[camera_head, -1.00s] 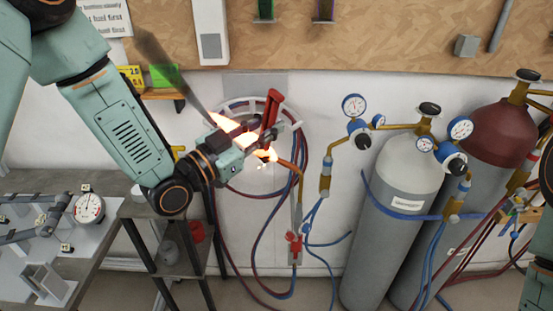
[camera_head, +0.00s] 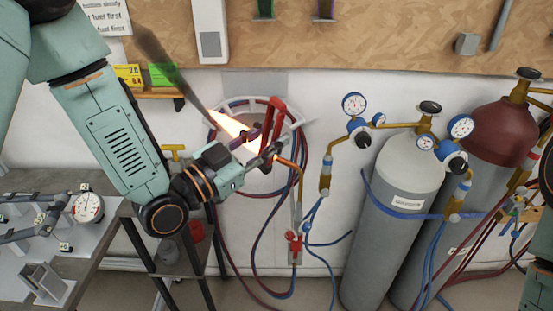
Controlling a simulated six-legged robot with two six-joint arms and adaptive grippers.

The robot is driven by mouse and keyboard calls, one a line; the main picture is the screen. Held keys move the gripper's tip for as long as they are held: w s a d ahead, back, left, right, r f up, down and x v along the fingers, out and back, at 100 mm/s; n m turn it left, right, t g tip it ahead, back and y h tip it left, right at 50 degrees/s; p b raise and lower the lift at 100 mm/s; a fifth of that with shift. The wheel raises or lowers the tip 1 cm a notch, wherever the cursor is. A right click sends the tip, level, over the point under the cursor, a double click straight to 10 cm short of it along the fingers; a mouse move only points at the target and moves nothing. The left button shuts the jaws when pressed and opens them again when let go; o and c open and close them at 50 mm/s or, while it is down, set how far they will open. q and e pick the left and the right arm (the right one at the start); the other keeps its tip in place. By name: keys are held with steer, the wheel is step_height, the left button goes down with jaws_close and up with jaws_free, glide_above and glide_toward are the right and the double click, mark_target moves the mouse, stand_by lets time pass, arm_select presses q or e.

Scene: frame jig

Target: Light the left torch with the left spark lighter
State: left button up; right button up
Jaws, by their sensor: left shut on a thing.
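My left gripper (camera_head: 262,152) is shut on the red spark lighter (camera_head: 273,118), in front of the hose coil on the wall. The left torch (camera_head: 298,190) stands upright in a holder, its brass neck bending left to a tip beside the gripper. A bright orange-white flame (camera_head: 232,127) runs up and left from the tip area, passing behind the lighter and gripper. A dark smoke plume (camera_head: 165,62) rises from it. The fingers partly hide the torch tip and the lighter's lower part. Only part of my right arm shows at the right edge.
A grey gas cylinder (camera_head: 400,200) and a maroon-topped one (camera_head: 497,135) with gauges stand at the right, hoses hanging around them. A metal bench (camera_head: 100,240) with a jig and dial gauge (camera_head: 88,207) is at the left. A small shelf (camera_head: 160,93) is on the wall.

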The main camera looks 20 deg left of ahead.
arm_select(q)
steer(key=s+d+p, duration=0.2)
steer(key=s+d, duration=0.1)
steer(key=s, duration=0.5)
steer(key=shift+d+f, duration=0.25)
steer(key=shift+f, duration=0.05)
arm_select(e)
step_height(320, 180, up, 2)
steer(key=shift+r, duration=0.1)
arm_select(q)
steer(key=a+f+b, duration=0.2)
steer(key=f+b, duration=0.7)
steer(key=f, duration=0.6)
steer(key=s+a+f+b, duration=0.1)
steer(key=a+f+b, duration=0.2)
steer(key=f+b, duration=0.7)
step_height(320, 180, down, 5)
steer(key=shift+a+r+n+t+y+b, duration=0.1)
steer(key=shift+a+n+t+y+b, duration=0.2)
steer(key=shift+y, duration=0.1)
arm_select(e)
step_height(320, 180, down, 20)
steer(key=shift+c, duration=0.2)
